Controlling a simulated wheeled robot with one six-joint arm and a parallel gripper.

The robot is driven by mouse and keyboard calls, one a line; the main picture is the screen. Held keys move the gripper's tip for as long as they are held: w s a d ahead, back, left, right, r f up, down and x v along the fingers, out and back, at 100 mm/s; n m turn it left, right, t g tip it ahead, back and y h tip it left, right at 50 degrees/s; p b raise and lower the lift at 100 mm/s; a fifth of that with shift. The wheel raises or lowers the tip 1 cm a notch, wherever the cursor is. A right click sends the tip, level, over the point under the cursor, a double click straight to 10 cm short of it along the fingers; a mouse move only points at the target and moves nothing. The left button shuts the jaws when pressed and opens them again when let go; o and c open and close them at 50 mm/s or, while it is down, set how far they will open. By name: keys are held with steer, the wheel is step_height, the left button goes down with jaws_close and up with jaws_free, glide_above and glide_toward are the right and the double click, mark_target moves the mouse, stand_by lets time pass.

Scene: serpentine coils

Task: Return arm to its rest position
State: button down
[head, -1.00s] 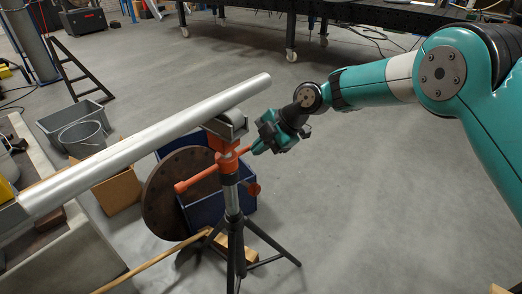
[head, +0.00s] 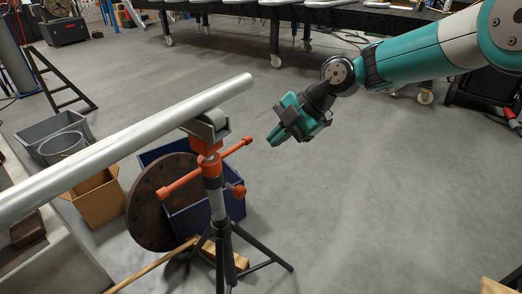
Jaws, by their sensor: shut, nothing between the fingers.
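My gripper (head: 275,138) is teal and black and hangs in free air right of the orange-topped pipe stand (head: 209,165). Its fingers look closed and hold nothing. It is apart from the stand's orange T-handle. My teal arm reaches in from the upper right corner. A long silver pipe (head: 120,145) rests on the stand's roller head (head: 206,124) and runs down to the left edge.
A blue bin (head: 233,203) and a round rusty disc (head: 155,200) stand behind the stand. A cardboard box (head: 98,200) and grey bins (head: 55,125) are at left. A dark wheeled table (head: 275,40) stands at the back.

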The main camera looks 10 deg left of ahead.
steer(key=s+d+r+m+t+h, duration=0.1)
steer(key=s+d+r+m+h, duration=0.1)
steer(key=s+d+r+m, duration=0.8)
steer(key=s+d+f+m+h, duration=0.1)
steer(key=s+d+m, duration=0.5)
steer(key=s, duration=0.3)
steer(key=s+d+f+m+h, duration=0.1)
steer(key=s+d+m, duration=0.5)
steer(key=s, duration=0.2)
step_height(320, 180, up, 16)
steer(key=p, duration=1.6)
steer(key=shift+w+a+t, duration=0.15)
steer(key=shift+a+t, duration=0.15)
steer(key=shift+f, duration=0.1)
